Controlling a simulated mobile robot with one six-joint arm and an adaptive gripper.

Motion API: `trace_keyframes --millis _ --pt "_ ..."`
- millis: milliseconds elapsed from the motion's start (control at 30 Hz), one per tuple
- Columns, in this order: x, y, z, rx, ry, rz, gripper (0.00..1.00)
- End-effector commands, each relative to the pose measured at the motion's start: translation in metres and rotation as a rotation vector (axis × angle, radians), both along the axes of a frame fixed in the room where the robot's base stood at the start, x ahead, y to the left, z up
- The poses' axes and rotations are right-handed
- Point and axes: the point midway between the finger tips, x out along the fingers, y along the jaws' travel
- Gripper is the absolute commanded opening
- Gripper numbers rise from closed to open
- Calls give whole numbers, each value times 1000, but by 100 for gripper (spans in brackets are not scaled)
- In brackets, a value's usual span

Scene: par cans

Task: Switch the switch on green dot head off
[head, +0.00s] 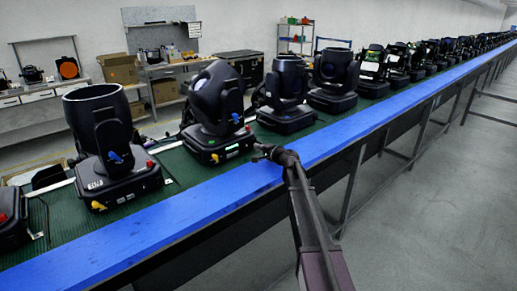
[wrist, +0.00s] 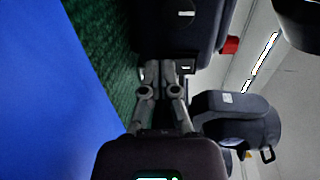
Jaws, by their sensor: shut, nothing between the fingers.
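A row of black moving-head lamps stands on a green belt. The lamp nearest my gripper in the head view (head: 216,110) has a small blue mark on its yoke and labels on its base. My gripper (head: 262,151) is at the right of its base, with fingers shut and empty. In the wrist view my gripper (wrist: 160,68) has its fingertips at the lower edge of a dark lamp base (wrist: 175,28). A small pale-edged square fitting (wrist: 187,69), possibly the switch, is just right of the fingertips.
A blue rail (head: 150,230) runs along the front of the green belt (head: 170,165). Another lamp (head: 103,140) stands to the left and one (head: 286,95) close on the right. A red part (wrist: 230,45) sticks out from the base.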

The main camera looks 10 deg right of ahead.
Motion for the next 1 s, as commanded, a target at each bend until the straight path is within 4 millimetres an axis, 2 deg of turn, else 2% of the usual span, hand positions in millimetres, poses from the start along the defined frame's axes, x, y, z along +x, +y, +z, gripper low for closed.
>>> trace_keyframes --millis 67,567,1000 --pt "5 2 -3 0 0 0 0" --pt "-3 -3 2 0 0 -2 0" --pt "-48 -28 9 0 0 -3 0"
